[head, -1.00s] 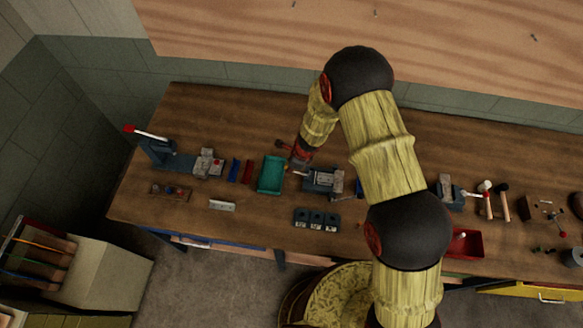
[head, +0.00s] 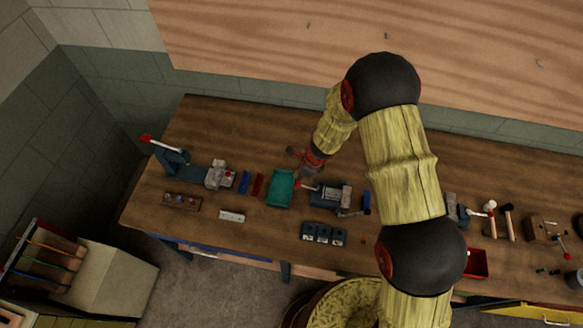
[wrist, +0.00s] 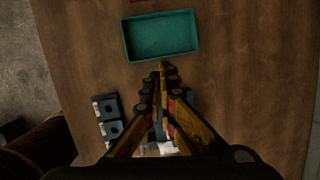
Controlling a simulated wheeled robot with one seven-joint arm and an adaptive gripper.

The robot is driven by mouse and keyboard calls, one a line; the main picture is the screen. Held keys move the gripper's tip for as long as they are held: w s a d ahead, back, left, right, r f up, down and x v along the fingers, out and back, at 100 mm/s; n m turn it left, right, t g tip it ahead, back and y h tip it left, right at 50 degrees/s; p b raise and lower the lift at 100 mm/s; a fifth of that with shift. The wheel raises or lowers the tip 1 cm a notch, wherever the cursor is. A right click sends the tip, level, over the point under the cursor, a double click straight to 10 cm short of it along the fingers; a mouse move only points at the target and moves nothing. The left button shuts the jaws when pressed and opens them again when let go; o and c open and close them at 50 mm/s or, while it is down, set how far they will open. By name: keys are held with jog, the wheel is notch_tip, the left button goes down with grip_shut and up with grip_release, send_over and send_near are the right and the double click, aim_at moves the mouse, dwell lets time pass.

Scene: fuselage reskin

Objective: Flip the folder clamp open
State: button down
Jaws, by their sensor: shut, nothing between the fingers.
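My gripper (head: 309,171) is shut and empty. It is above the bench between the teal tray and a grey-blue bench device (head: 328,196) with a light metal block and a short red-tipped handle. This device is closest to my gripper and may be the folder; I cannot tell for sure, and its clamp is too small to make out. In the wrist view my closed fingertips (wrist: 162,70) point at the near edge of the teal tray (wrist: 125,42). A pale and grey part (wrist: 158,149) shows behind the fingers, mostly hidden.
The teal tray also shows in the head view (head: 281,203). A black socketed block (head: 323,234) stands in front. A device with a long red-tipped lever (head: 170,158) is at the left. Hammers (head: 508,220) and a red bin (head: 477,264) are at the right.

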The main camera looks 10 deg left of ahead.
notch_tip(320, 180, up, 6)
jog(key=a+p, duration=0.1)
jog(key=a, duration=0.1)
jog(key=shift+s+a, duration=0.15)
jog(key=shift+s, duration=0.1)
dwell(0.4)
jog(key=s+d+n+g, duration=0.1)
jog(key=s+n+g, duration=0.2)
jog(key=s+n, duration=0.5)
jog(key=s+d+r+n+b, duration=0.6)
jog(key=d+r+n+b, duration=0.2)
jog(key=r+n, duration=0.1)
jog(key=s+d+n+t+h+b, duration=0.1)
jog(key=s+d+t+b, duration=0.2)
jog(key=d+b, duration=0.6)
jog(key=s+d+n+t+h+b, duration=0.1)
jog(key=s+d+t+b, duration=0.3)
jog(key=d+b, duration=0.5)
jog(key=s+h+b, duration=0.1)
jog(key=s+b, duration=0.1)
jog(key=b, duration=0.3)
jog(key=shift+s+d+r+n, duration=0.25)
jog(key=shift+s+r+n, duration=0.1)
jog(key=shift+n, duration=0.05)
